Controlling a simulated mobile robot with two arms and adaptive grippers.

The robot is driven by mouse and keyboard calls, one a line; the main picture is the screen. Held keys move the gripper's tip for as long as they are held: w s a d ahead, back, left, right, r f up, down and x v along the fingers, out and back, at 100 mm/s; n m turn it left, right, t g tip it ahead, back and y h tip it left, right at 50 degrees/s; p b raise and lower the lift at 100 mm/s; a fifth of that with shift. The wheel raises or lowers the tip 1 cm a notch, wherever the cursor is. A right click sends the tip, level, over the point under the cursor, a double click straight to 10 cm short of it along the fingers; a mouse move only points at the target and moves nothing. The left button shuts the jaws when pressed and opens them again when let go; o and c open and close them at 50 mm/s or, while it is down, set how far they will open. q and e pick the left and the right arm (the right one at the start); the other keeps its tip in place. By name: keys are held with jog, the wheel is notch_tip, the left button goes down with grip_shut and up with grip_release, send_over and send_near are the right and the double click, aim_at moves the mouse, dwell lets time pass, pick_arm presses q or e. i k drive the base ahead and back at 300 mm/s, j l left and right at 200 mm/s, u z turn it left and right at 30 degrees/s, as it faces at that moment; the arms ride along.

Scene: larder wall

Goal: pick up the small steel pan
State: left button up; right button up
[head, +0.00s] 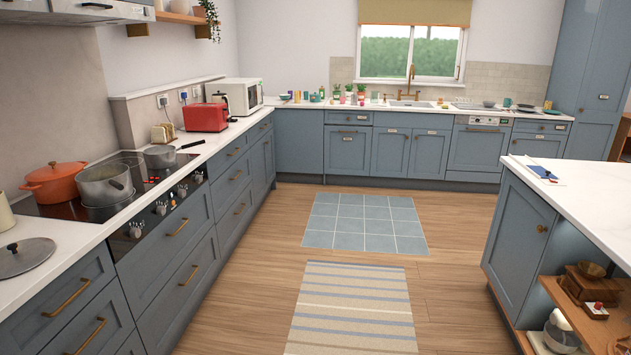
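A small steel pan (159,157) with a long dark handle (192,144) pointing right sits at the back right of the black hob on the left counter. A larger steel pot (105,186) stands on the hob nearer to me, and an orange lidded pot (54,184) is to its left. Neither of my grippers shows in the head view, so I cannot see their state.
A steel lid (25,257) lies on the near left counter. A red toaster (206,117) and a white microwave (238,95) stand beyond the hob. The white island (590,205) is at the right. The wood floor (254,262) between is clear, with a striped rug (352,310) and a blue checked mat (365,222).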

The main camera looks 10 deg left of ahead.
aim_at(159, 156)
jog(key=i+l, duration=0.1)
jog(key=i, duration=1.75)
jog(key=j+u, duration=0.05)
jog(key=j, duration=0.05)
